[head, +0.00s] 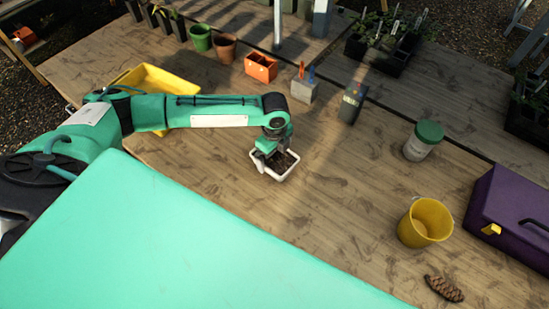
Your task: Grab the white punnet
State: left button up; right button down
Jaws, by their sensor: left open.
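The white punnet (290,174) stands on the wooden table near the middle of the head view, with dark contents inside. My left gripper (270,158) points down at it from above and covers its left back part. The gripper is open, with its fingers at the punnet's back left side. I cannot tell whether the fingers touch the punnet. My right gripper is not in view.
A yellow tray (158,80) lies behind my left arm. An orange container (261,67), a grey block (303,91) and a dark box (352,103) stand behind the punnet. A green-lidded jar (421,142), yellow bucket (425,223), purple case (512,212) and pinecone (444,288) are right.

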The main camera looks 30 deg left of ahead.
pick_arm(q)
jog(key=shift+c, duration=0.2)
jog(key=c, duration=1)
jog(key=shift+r, duration=0.1)
